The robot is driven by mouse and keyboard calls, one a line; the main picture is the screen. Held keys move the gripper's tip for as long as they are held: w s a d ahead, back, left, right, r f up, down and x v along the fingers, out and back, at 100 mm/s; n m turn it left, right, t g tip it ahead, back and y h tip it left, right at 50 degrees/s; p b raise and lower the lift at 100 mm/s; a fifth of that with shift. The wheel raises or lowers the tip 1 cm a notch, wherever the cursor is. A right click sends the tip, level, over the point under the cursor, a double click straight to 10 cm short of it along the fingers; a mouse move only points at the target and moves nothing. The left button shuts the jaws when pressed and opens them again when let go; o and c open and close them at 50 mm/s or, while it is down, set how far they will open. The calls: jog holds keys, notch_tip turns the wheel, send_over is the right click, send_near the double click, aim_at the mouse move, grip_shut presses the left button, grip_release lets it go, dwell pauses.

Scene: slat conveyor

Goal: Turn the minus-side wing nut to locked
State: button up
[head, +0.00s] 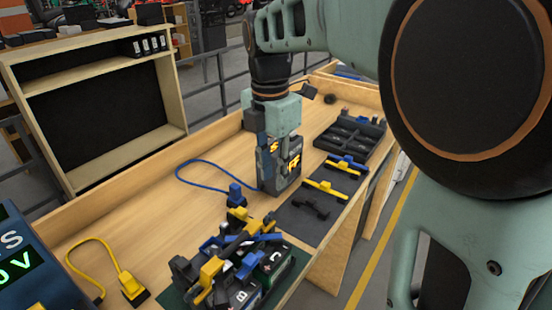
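My gripper (281,140) points down over a dark block with yellow markings (287,168) standing upright on the bench. Its fingers overlap the block's upper part, and I cannot tell if they touch it or how far apart they are. A cluster of dark lettered blocks (275,262) stands at the front, topped with yellow pieces (212,268) and blue pieces (246,268). I cannot make out which part is the minus-side wing nut, or its position.
A dark mat (310,222) holds yellow, blue and black bars. A black compartment tray (350,136) is behind it. A meter (25,265) stands front left.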

aim_at(268, 215)
jog(key=shift+n, duration=0.9)
jog(key=f, duration=0.3)
jog(key=a+f, duration=0.1)
jog(key=f, duration=0.7)
jog(key=shift+s+a, duration=0.25)
jog(key=shift+s, duration=0.05)
grip_shut()
